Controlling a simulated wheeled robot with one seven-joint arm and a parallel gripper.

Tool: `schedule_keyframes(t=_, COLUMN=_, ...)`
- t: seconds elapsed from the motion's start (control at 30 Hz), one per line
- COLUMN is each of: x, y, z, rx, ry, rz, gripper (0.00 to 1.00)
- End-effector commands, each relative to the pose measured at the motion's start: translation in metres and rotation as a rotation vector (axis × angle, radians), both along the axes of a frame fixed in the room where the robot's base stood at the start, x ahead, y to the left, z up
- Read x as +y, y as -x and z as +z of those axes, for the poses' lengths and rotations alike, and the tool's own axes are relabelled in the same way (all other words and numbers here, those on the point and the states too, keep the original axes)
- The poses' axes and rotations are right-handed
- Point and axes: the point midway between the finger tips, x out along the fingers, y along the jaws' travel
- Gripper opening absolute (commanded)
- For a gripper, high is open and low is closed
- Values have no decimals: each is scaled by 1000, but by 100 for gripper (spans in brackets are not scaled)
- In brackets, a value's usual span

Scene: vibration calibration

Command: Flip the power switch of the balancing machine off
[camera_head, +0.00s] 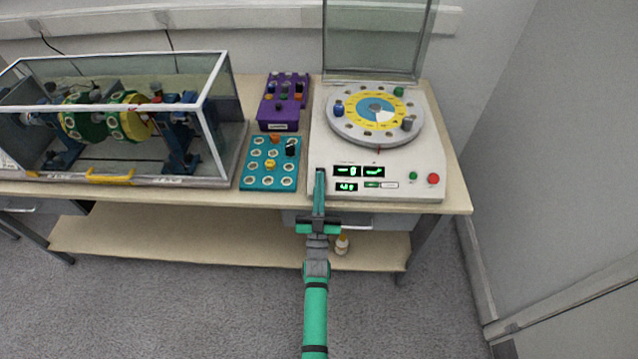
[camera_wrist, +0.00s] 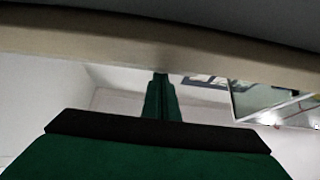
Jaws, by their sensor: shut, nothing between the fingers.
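The balancing machine (camera_head: 345,155) is a white unit with a round grey and yellow dial plate (camera_head: 375,108) and a raised clear lid (camera_head: 375,45). Its front panel has lit green displays (camera_head: 347,171), a green button (camera_head: 413,175) and a red button (camera_head: 433,179). My gripper (camera_head: 320,175) is shut and empty, its tip at the front left of the panel, beside the displays. The tip covers that part of the panel, and I cannot make out the power switch. The closed fingers also show in the wrist view (camera_wrist: 161,95), below a pale table edge (camera_wrist: 110,32).
A teal block (camera_head: 257,181) with holes and knobs sits just left of the machine. A purple block (camera_head: 270,124) stands behind it. A glass-walled rig (camera_head: 217,105) fills the table's left. A small bottle (camera_head: 342,244) stands on the lower shelf.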

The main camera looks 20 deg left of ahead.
Motion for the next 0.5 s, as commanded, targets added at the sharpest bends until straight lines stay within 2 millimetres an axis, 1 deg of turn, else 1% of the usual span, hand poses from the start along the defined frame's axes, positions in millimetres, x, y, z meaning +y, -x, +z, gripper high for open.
schedule_keyframes(t=0.13, x=1, y=-6, z=-2, rx=0, ry=0, rz=-1, gripper=0)
schedule_keyframes(t=0.37, x=1, y=-5, z=-2, rx=0, ry=0, rz=0, gripper=0)
schedule_keyframes(t=0.5, x=0, y=-2, z=4, rx=-1, ry=0, rz=0, gripper=0)
